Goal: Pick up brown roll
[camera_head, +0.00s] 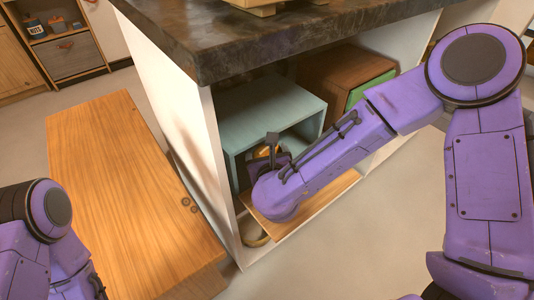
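My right arm comes in from the right and reaches into the open shelf unit. My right gripper (274,148) is at the mouth of the teal box (268,110), mostly hidden behind my own wrist. A small orange-brown rounded thing (262,152) shows right beside the gripper, inside the box. It may be the brown roll, but it is too covered to be sure. I cannot see the fingertips or whether they touch it. My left arm shows at the lower left, and its gripper is out of view.
A dark stone countertop (290,38) overhangs the shelf. A brown box with a green side (345,72) stands right of the teal box. A wooden bench (120,180) stands left.

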